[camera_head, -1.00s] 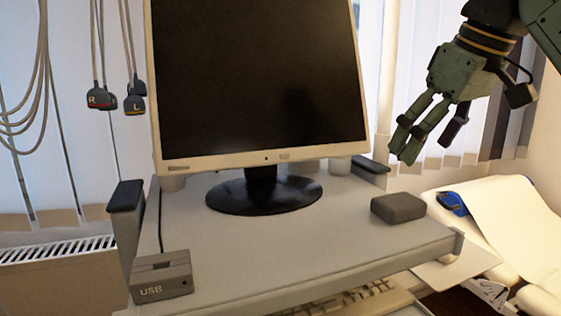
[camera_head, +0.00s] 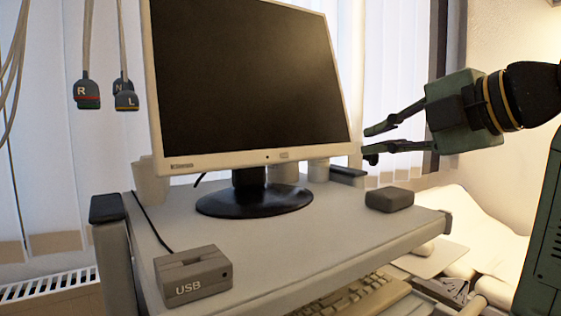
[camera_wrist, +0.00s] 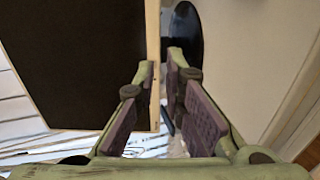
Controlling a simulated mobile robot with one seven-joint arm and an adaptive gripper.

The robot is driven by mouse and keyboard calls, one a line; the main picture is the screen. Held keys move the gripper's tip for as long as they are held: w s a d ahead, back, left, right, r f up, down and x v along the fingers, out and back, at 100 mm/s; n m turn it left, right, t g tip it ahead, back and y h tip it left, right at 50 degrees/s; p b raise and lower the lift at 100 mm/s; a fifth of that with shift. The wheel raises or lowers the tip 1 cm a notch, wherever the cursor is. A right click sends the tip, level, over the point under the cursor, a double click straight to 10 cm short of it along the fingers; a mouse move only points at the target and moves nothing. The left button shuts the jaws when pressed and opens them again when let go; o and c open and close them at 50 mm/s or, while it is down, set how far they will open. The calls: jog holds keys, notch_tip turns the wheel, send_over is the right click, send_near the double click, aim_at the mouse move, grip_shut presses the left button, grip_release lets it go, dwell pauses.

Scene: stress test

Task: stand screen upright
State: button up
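The screen (camera_head: 250,80) is a dark monitor with a pale frame on a round black base (camera_head: 255,201), on the grey cart top. Its face appears to lean back, though the camera angle makes this hard to judge. My gripper (camera_head: 367,143) is open, level with the screen's lower right edge, its fingers pointing left. In the wrist view the open fingers (camera_wrist: 160,66) are either side of the screen's pale edge (camera_wrist: 153,40), with the dark screen face (camera_wrist: 75,60) to the left. I cannot tell whether either finger touches it.
A grey USB box (camera_head: 192,277) sits at the cart's front left, and a small dark box (camera_head: 389,199) at its right. A keyboard (camera_head: 355,297) lies below the cart top (camera_head: 300,245). Cables with labelled plugs (camera_head: 87,95) hang at left. White cups stand behind the screen.

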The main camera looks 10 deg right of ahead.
aim_at(311, 158)
jog(key=shift+w, duration=0.2)
jog(key=shift+c, duration=0.7)
jog(key=p+x, duration=0.3)
jog(key=x, duration=1)
jog(key=shift+w+f+p, duration=0.2)
jog(key=shift+p, duration=0.1)
grip_shut()
